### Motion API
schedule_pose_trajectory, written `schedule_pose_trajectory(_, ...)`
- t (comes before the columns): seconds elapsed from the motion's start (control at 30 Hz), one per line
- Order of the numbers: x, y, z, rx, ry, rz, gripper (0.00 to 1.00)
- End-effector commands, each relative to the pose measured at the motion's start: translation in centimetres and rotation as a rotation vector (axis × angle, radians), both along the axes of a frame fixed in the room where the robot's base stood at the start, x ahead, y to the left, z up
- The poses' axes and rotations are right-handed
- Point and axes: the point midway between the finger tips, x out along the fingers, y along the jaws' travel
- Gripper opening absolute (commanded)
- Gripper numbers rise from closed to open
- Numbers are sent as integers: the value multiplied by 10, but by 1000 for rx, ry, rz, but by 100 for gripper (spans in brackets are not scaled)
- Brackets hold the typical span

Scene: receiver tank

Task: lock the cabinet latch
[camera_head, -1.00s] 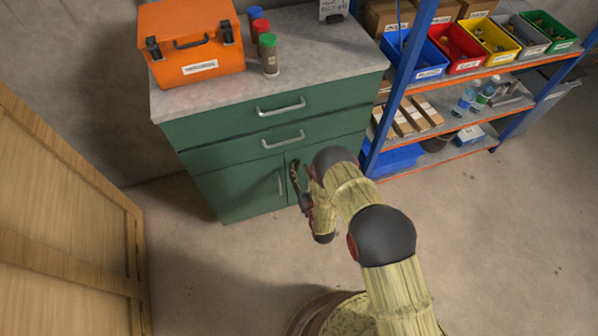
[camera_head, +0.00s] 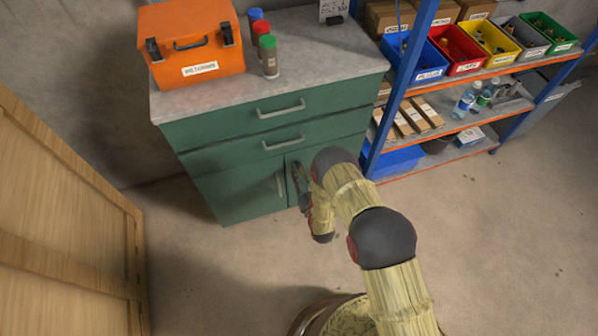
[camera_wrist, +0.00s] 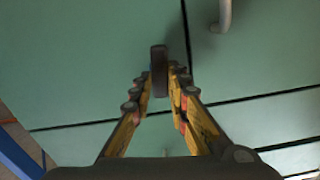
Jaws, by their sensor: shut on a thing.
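The green cabinet (camera_head: 240,187) stands against the wall, with two drawers above two doors. A dark, upright latch piece (camera_wrist: 158,70) is on the door face close to the seam between the doors in the wrist view. My gripper (camera_wrist: 160,72) is shut on this latch, with a yellow finger at either side of it. In the head view my gripper (camera_head: 297,178) is at the right door, near the door seam, and my arm hides part of that door. The latch cannot be made out there. A pale door handle (camera_wrist: 222,14) shows beside the latch; it also shows in the head view (camera_head: 280,184).
An orange toolbox (camera_head: 190,45) and several small jars (camera_head: 268,50) stand on the cabinet top. A blue and orange shelf rack (camera_head: 450,80) with coloured bins is at the right. A wooden door or crate (camera_head: 60,215) is at the left. The floor between is clear.

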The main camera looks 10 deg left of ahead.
Motion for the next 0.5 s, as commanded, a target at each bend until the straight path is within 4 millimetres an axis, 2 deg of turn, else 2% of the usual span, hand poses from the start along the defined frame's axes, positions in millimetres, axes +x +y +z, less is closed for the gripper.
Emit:
schedule_pose_trajectory(0.27,0,0,0,-15,-9,0,0)
schedule_pose_trajectory(0.5,-1,1,0,-128,-80,0,0)
